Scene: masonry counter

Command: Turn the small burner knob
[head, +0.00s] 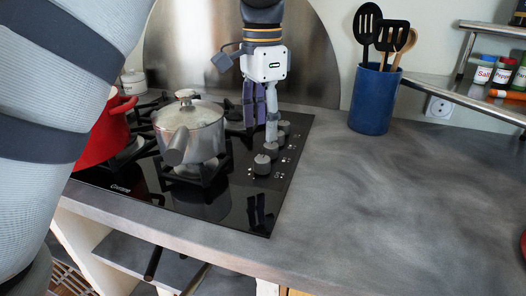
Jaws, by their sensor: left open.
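Several grey burner knobs stand in a row along the right side of the black cooktop (222,222). The nearest knob (262,164) is fully clear, and another knob (271,149) is just behind it. Two more are farther back, one of them (284,126) to the right of the fingers. I cannot tell which knob serves the small burner. My left gripper (261,128) points down over the cooktop's right side and is open, with nothing visible between its fingers. Its front finger is close to the rear knobs; contact is unclear. My right gripper is not in view.
A steel pot (201,137) with a lid and handle stands on a burner left of the gripper. A red pot (103,138) is farther left, partly behind my arm. A blue utensil holder (371,101) stands at the back. The counter (400,205) to the right is mostly clear.

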